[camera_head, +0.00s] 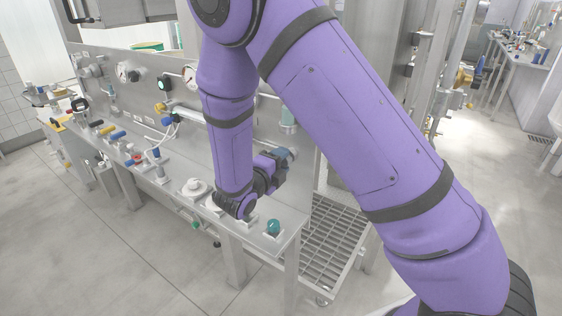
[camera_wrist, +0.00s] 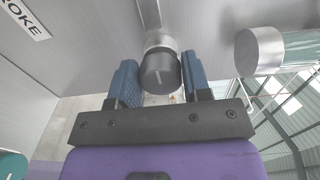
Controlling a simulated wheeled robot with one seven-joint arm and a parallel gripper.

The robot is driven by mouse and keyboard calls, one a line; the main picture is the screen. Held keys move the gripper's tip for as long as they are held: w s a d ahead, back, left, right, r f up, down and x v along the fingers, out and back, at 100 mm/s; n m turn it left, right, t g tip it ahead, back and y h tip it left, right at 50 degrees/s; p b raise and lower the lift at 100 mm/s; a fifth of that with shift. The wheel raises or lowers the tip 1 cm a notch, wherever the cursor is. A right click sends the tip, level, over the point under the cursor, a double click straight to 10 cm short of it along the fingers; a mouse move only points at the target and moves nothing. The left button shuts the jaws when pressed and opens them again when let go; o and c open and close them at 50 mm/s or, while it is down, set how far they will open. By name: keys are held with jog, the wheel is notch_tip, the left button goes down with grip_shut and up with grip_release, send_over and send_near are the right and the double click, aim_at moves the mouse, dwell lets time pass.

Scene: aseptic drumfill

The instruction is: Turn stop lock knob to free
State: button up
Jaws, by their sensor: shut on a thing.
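The stop lock knob (camera_wrist: 160,72) is a dark round cap with a pale line mark, in front of a bright metal collar and a stem, near the middle of the wrist view. My gripper (camera_wrist: 161,76) has blue ridged fingers on both sides of it and is shut on it. In the head view my gripper (camera_head: 283,158) is at the right end of the bench, near the panel. There my arm hides much of this area, and the knob's mark cannot be read.
A clear cylinder with a metal cap (camera_wrist: 262,52) stands close right of the gripper in the wrist view. A label ending in "ROKE" (camera_wrist: 24,18) is on the panel. A teal knob (camera_head: 273,226) sits on the bench (camera_head: 262,243). A grated platform (camera_head: 335,240) lies right.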

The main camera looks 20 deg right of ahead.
jog(key=shift+f, duration=0.1)
dwell(0.3)
jog(key=o, duration=0.9)
jog(key=v, duration=1.1)
jog(key=s+d+r+m+g+y, duration=0.3)
jog(key=s+d+r+m+g, duration=0.2)
jog(key=d+r+m, duration=0.45)
jog(key=s+d+r+m+g+y, duration=0.2)
jog(key=s+d+r+m+g, duration=0.3)
jog(key=m, duration=0.8)
jog(key=s+r+m+t+y, duration=0.1)
jog(key=s+r+m+y, duration=0.2)
jog(key=m, duration=0.4)
jog(key=s+d+r+m+t+y, duration=0.1)
jog(key=s+r+m+t+y, duration=0.1)
jog(key=s+m, duration=0.3)
jog(key=s+d+r+m+t+y, duration=0.1)
jog(key=s+r+m+y, duration=0.3)
jog(key=m, duration=0.4)
jog(key=shift+s+m+t+y, duration=0.3)
jog(key=shift+s+m+t, duration=0.05)
jog(key=shift+t, duration=0.05)
